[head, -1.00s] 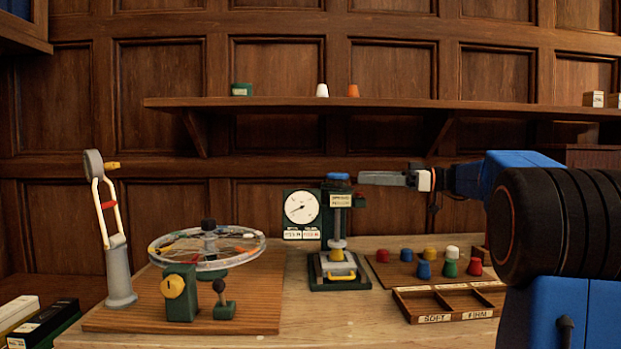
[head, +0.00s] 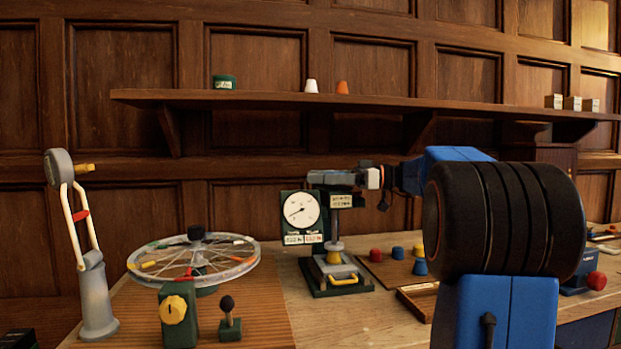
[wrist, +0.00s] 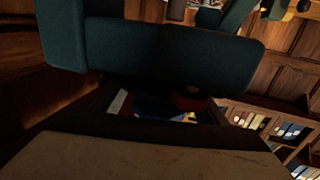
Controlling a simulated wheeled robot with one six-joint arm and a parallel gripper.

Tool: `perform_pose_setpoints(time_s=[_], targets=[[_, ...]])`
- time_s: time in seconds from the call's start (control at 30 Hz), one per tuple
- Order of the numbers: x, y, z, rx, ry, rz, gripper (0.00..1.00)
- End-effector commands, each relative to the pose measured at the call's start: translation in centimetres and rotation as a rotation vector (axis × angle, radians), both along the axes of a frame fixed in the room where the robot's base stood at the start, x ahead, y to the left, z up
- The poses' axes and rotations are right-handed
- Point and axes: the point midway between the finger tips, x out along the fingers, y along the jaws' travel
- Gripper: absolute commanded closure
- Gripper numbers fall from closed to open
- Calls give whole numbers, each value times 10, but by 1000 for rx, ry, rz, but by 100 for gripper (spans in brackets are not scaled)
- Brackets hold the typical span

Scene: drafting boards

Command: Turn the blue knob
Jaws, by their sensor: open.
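The test press (head: 336,240) stands on the bench with a dial gauge (head: 300,209) at its left. My gripper (head: 322,178) is at the top of the press, pointing left, in front of where the blue knob showed earlier. The knob is hidden in the head view. In the wrist view a dark blue patch (wrist: 160,108), probably the knob, shows in the gap between large dark shapes. My gripper is open; whether its fingers touch the knob, I cannot tell.
A spoked wheel (head: 195,262), a green block with a yellow knob (head: 173,310) and a small lever (head: 229,318) stand at the left. Coloured caps (head: 397,253) sit right of the press. A shelf (head: 400,103) runs above. My arm hides the bench's right part.

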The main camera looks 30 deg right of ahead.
Motion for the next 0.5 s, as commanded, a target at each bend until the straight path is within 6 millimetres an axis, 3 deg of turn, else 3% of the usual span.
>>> perform_pose_setpoints(time_s=[0.17,0.33,0.5], targets=[[0,0,0,0,0,0,33],[0,0,0,0,0,0,71],[0,0,0,0,0,-2,74]])
